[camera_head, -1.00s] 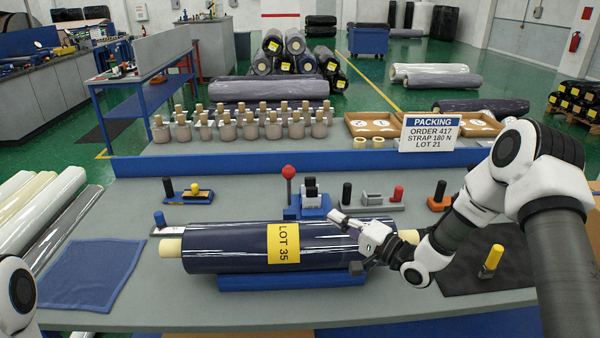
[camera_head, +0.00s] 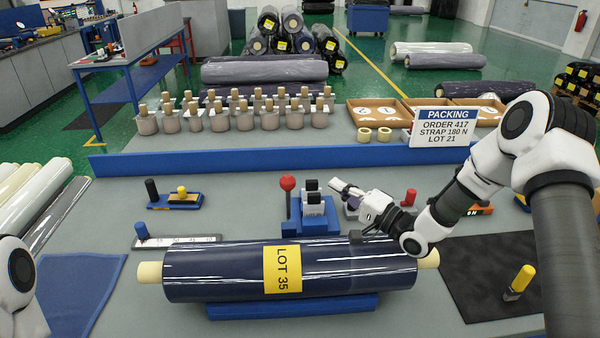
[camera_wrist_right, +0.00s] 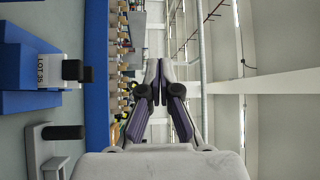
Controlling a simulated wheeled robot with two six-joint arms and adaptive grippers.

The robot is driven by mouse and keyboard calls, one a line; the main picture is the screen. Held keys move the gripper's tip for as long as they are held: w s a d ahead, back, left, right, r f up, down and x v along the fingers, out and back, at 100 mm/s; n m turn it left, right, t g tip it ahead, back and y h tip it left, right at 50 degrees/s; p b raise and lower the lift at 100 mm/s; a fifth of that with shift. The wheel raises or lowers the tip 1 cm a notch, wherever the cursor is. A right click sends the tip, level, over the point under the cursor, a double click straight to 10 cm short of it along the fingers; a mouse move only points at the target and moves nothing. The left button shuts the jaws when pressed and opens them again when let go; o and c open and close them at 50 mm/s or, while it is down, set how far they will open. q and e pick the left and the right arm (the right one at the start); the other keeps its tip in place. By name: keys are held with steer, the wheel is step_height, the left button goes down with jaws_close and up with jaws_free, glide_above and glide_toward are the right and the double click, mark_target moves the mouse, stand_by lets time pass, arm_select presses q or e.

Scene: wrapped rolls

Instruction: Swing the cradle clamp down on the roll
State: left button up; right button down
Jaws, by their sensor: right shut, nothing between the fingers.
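The dark blue wrapped roll (camera_head: 215,272), with a yellow LOT 35 label, lies across a blue cradle (camera_head: 290,308). No clamp arm is seen lying across the roll; I cannot tell for sure which fitting is the cradle clamp. Behind the roll stands a blue block (camera_head: 318,228) with black and white parts and an upright red-ball lever (camera_head: 288,184). My right gripper (camera_head: 338,186) is shut and empty, raised beyond the roll, right of the block. Its closed fingers show in the wrist view (camera_wrist_right: 160,68). Only part of my left arm shows; its gripper is out of view.
A grey fixture with a red knob (camera_head: 410,196) is partly hidden behind my right gripper. A yellow-handled tool (camera_head: 519,280) stands on the dark mat (camera_head: 480,270) at right. A blue rail (camera_head: 230,160) bounds the table behind.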

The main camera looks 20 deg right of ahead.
mark_target(288, 199)
arm_select(q)
steer(key=r+p, duration=0.5)
steer(key=shift+s, duration=0.25)
arm_select(e)
steer(key=w+a+r, duration=0.1)
steer(key=w+a, duration=0.4)
steer(key=a, duration=0.2)
steer(key=shift+a, duration=0.3)
arm_select(q)
steer(key=shift+f, duration=0.15)
arm_select(e)
steer(key=shift+w, duration=0.1)
